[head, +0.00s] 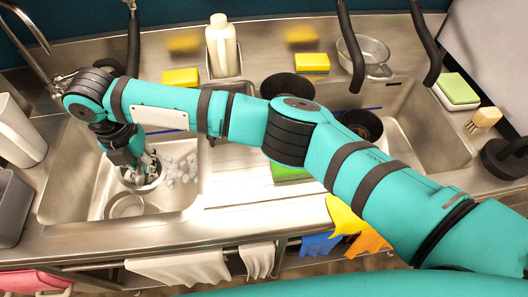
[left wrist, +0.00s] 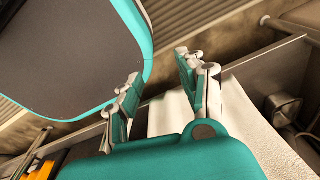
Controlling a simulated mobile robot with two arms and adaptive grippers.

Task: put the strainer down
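My right gripper (head: 141,173) reaches down into the left sink basin, at the left end of my arm. Its fingers are at a small round metal vessel (head: 152,183), which may be the strainer. The fingers overlap it, and I cannot tell whether they grip it. A second round metal bowl or mesh piece (head: 126,206) is just below it in the basin. A wire-like metal bowl (head: 372,57), also strainer-like, stands on the back counter at right. My left gripper (left wrist: 157,88) is open and empty in the left wrist view, near a white towel (left wrist: 235,125).
Pale lumps (head: 178,168) lie in the left basin (head: 80,185). A white bottle (head: 221,46) and yellow-green sponges (head: 180,78) stand behind it. Dark bowls (head: 288,87) sit near the right basin (head: 425,130). My right arm crosses the drainboard (head: 240,190).

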